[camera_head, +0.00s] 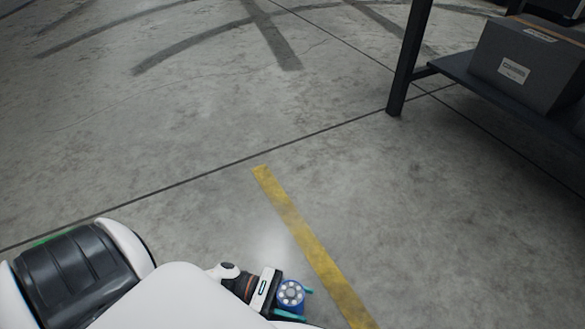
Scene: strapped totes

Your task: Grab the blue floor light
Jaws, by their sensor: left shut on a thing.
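The blue floor light (290,293) is a small round lamp with a blue rim and a pale face with several light spots. It shows at the bottom of the head view, left of the yellow floor line. My left gripper (302,304) is shut on it, with teal fingertips at its right and lower sides. My white arm covers the floor around and below the wrist. I cannot tell how high the light is above the floor. My right gripper does not show.
A dark shelf rack (403,70) stands at the upper right, with a grey box (528,62) on its low shelf. A yellow line (305,240) runs along the concrete floor. The floor in the middle and at the upper left is clear, with dark tyre marks.

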